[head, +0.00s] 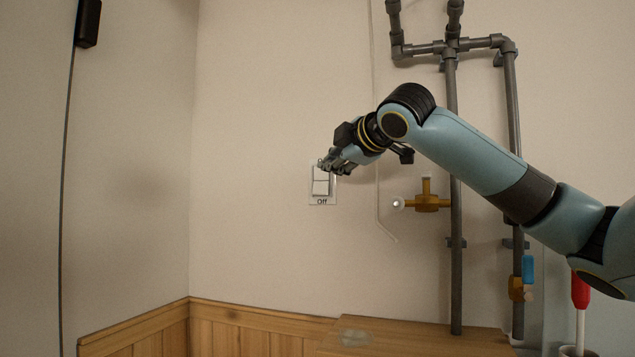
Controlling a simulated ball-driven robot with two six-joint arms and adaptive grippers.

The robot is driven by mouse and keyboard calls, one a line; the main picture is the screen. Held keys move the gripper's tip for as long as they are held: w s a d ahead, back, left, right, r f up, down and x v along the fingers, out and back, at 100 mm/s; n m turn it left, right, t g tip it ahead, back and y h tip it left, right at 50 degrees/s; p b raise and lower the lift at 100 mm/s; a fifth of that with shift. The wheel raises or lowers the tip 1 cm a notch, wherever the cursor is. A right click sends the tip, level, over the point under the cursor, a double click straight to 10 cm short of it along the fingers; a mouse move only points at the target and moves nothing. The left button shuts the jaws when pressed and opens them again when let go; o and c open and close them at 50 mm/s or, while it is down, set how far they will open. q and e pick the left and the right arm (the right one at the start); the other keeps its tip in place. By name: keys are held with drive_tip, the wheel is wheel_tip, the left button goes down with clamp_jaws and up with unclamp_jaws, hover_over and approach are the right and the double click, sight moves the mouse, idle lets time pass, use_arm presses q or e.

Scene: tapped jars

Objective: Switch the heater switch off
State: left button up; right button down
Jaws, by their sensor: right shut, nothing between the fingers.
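The heater switch (320,188) is a white wall switch with a rocker and the label "Off" below it, near the middle of the head view. My right gripper (323,166) is shut and empty. Its fingertips overlap the upper part of the switch in the picture and hide its top edge. I cannot tell whether they touch the rocker or how the rocker is tilted. My left gripper is not in view.
Grey pipes (454,270) run up the wall at the right, with a brass valve (427,203) on them. A blue-handled tap (528,268) and a red-handled thing (580,291) are at lower right. A wooden top (430,335) lies below. The wall left of the switch is clear.

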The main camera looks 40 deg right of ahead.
drive_tip(key=p, duration=0.2)
approach(318, 184)
drive_tip(key=w+a, duration=0.3)
drive_tip(key=a, duration=0.1)
drive_tip(key=w+d, duration=0.1)
drive_tip(key=w+d+f, duration=0.1)
drive_tip(key=w+d, duration=0.1)
drive_tip(key=shift+w+d+f, duration=0.2)
drive_tip(key=shift+f, duration=0.1)
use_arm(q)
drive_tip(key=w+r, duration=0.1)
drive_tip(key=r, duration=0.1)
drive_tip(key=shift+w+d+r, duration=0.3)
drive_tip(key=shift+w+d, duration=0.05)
use_arm(e)
drive_tip(key=shift+w+d+f, duration=0.15)
drive_tip(key=shift+w+d, duration=0.05)
drive_tip(key=shift+d, duration=0.05)
drive_tip(key=shift+d+f, duration=0.2)
drive_tip(key=shift+f, duration=0.05)
drive_tip(key=shift+w+d+n+t+h, duration=0.1)
drive_tip(key=shift+w+n+t+h, duration=0.05)
drive_tip(key=shift+n+t+h, duration=0.15)
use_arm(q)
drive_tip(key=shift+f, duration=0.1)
